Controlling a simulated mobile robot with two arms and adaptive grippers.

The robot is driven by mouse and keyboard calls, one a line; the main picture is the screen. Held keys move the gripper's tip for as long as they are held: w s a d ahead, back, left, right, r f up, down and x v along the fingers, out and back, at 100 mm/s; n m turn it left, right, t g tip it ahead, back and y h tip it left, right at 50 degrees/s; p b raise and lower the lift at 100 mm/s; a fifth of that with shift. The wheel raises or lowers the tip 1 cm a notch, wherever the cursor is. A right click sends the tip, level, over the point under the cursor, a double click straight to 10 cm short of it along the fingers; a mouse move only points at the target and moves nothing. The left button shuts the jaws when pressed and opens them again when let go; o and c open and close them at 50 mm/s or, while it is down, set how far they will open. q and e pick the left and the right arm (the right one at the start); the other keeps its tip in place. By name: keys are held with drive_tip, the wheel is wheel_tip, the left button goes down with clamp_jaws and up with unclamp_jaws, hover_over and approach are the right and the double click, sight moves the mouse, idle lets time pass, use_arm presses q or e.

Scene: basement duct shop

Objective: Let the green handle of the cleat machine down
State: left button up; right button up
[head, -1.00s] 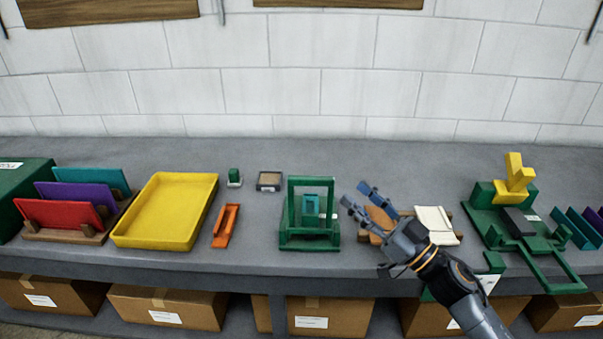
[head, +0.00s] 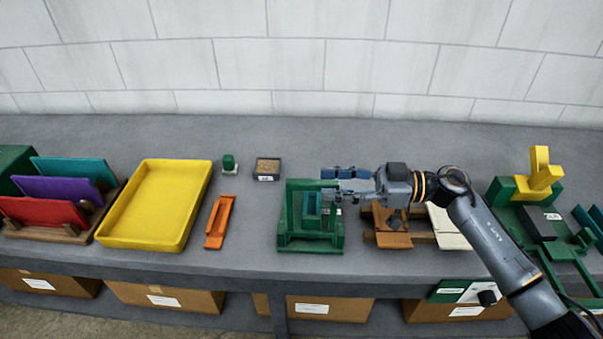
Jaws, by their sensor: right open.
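The green machine (head: 284,244) stands on the bench at the middle of the head view, with its upright green frame-shaped handle (head: 292,200) raised over a small teal and green block (head: 311,204). My right gripper (head: 324,183) comes in from the right with its fingers pointing left. It is open, and its fingertips are at the upper right part of the handle. They hide that corner, and I cannot tell whether they touch it. My left gripper is not in view.
A yellow tray (head: 203,190) and an orange tool (head: 219,222) lie to the left. A brown piece (head: 391,238) and a pale block (head: 446,228) lie under my right arm. Another green machine with a yellow part (head: 540,172) stands at the right. The back of the bench is mostly clear.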

sight(302, 181)
drive_tip(key=a+p, duration=0.1)
drive_tip(key=a, duration=0.4)
drive_tip(key=shift+w+a, duration=0.1)
drive_tip(key=shift+a, duration=0.5)
drive_tip(key=shift+a+p, duration=0.15)
drive_tip(key=shift+p, duration=0.15)
drive_tip(key=c, duration=0.7)
clamp_jaws()
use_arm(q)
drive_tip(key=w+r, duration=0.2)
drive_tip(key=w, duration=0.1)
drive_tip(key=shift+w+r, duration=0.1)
